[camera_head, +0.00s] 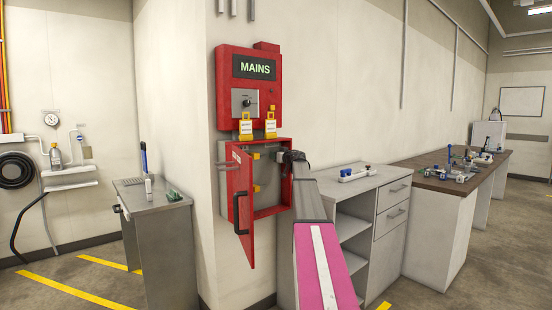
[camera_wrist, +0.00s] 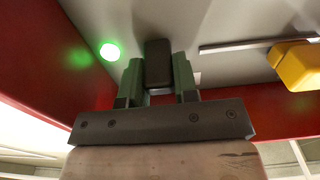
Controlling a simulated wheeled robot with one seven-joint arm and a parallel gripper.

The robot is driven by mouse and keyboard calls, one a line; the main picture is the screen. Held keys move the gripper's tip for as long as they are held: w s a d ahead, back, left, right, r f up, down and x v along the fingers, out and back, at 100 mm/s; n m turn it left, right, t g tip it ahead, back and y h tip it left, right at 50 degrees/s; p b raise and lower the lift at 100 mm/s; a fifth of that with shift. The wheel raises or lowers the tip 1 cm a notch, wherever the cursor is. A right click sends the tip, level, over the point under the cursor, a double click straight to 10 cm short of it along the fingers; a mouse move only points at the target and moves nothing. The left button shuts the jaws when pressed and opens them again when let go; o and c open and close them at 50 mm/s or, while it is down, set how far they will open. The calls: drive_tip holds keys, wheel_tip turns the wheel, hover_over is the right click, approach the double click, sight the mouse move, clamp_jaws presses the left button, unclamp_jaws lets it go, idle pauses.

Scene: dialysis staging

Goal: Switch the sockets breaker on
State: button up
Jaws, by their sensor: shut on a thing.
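A red breaker box (camera_head: 272,212) hangs on the wall below the red MAINS box, with its door (camera_head: 241,205) swung open. My gripper (camera_head: 291,157) reaches into its upper right part. In the wrist view, my gripper (camera_wrist: 158,75) is shut on a dark switch lever (camera_wrist: 157,57), with one green finger on each side of it. A green lamp (camera_wrist: 110,52) glows on the grey panel beside the lever. My arm and gripper hide the lever in the head view. I cannot read any label for it.
The MAINS box (camera_head: 258,67) has a rotary handle and two yellow tags. In the wrist view, a yellow part (camera_wrist: 298,66) sits on the panel at the right. A metal cabinet (camera_head: 160,230) stands left, a grey drawer unit (camera_head: 385,205) right.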

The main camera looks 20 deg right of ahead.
drive_tip(key=shift+w+r+g, duration=0.15)
drive_tip(key=shift+r+g, duration=0.15)
drive_tip(key=shift+g, duration=0.4)
drive_tip(key=shift+h, duration=0.3)
drive_tip(key=o, duration=0.9)
drive_tip(key=v, duration=1)
drive_tip(key=shift+s+d+r, duration=0.15)
drive_tip(key=shift+s+r, duration=0.05)
drive_tip(key=shift+s, duration=0.15)
drive_tip(key=shift+s, duration=0.1)
